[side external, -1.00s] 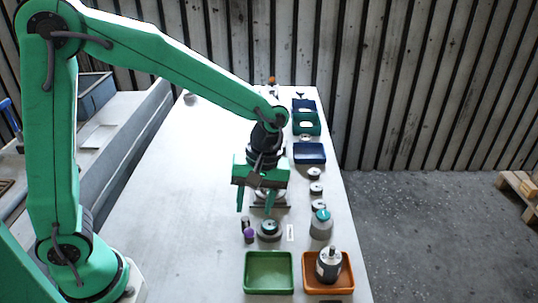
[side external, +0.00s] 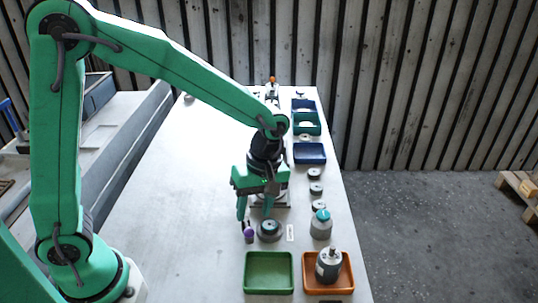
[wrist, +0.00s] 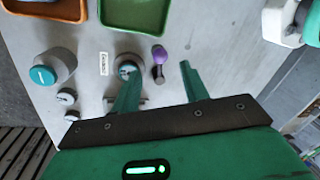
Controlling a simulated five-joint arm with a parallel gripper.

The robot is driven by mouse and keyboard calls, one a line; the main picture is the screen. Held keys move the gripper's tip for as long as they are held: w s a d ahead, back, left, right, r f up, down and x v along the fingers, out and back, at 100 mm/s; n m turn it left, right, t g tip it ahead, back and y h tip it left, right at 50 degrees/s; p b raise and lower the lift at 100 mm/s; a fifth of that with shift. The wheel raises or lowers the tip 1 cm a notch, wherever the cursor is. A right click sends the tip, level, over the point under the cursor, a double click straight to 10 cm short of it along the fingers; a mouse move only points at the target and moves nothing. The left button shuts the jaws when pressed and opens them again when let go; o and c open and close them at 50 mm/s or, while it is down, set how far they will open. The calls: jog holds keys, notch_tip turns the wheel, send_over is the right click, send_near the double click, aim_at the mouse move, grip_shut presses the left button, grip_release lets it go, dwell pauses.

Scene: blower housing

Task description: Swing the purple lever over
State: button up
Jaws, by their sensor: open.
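The purple lever (side external: 249,235) has a round purple knob and stands on the table behind the green tray. In the wrist view the purple lever (wrist: 159,56) shows its knob pointing toward the trays, with a dark stem below it. My gripper (side external: 254,217) is open and points down close to the lever, with its fingertips just behind it in the side view. In the wrist view my gripper (wrist: 159,70) has its two green fingers apart, one on each side of the lever's line.
A round grey dial (side external: 269,231) sits just right of the lever, with a white label (side external: 290,232) beside it. A grey canister with teal top (side external: 321,226) stands farther right. A green tray (side external: 268,288) and an orange tray (side external: 345,288) lie in front. The table's left side is clear.

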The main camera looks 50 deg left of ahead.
aim_at(250, 229)
jog(key=shift+s+a+f, duration=0.1)
jog(key=shift+s+f, duration=0.1)
jog(key=shift+f, duration=0.85)
jog(key=shift+s+a+f, duration=0.1)
jog(key=shift+s+f, duration=0.1)
jog(key=shift+f, duration=0.9)
jog(key=shift+s+f, duration=0.2)
jog(key=shift+f, duration=0.85)
jog(key=c, duration=1)
